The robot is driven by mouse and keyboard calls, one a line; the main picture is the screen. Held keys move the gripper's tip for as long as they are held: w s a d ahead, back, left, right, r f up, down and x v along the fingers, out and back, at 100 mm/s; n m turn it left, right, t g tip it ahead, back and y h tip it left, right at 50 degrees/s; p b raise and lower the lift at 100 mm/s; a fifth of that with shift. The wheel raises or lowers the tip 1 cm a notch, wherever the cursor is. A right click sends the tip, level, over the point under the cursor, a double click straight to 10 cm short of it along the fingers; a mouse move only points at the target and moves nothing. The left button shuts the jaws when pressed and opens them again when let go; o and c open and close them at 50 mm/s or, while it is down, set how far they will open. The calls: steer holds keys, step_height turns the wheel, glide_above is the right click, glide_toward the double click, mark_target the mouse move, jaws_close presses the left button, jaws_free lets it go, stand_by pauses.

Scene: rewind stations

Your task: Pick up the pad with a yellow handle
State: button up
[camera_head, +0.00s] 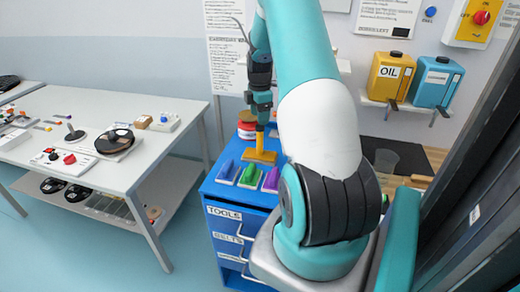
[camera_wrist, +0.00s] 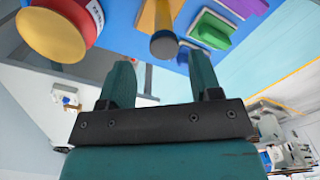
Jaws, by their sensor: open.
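The yellow-handled thing (camera_head: 259,156) stands on the blue cabinet top, with a flat orange-yellow base and an upright yellow post. In the wrist view its base (camera_wrist: 151,16) is at the top centre, and the post's grey round end (camera_wrist: 163,45) points at the camera. My gripper (camera_head: 261,108) is directly above the post in the head view. In the wrist view my gripper (camera_wrist: 161,75) is open, with its two teal fingers apart and nothing between them; the post end lies beyond the fingertips, near the middle of the gap.
Pads with blue (camera_head: 228,172), green (camera_head: 250,175) and purple (camera_head: 271,179) handles lie in front of it on the cabinet (camera_head: 215,190). A red and yellow round container (camera_wrist: 60,30) stands close by. A white table (camera_head: 150,150) with reels is at left.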

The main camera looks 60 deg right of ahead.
mark_target(260, 133)
steer(key=shift+f, duration=0.9)
steer(key=shift+a+f+p, duration=0.15)
steer(key=shift+f+p, duration=0.45)
steer(key=shift+p, duration=0.15)
step_height(260, 133, down, 4)
steer(key=shift+s+f+p, duration=0.1)
steer(key=shift+f+p, duration=0.1)
steer(key=shift+p, duration=0.8)
jaws_close()
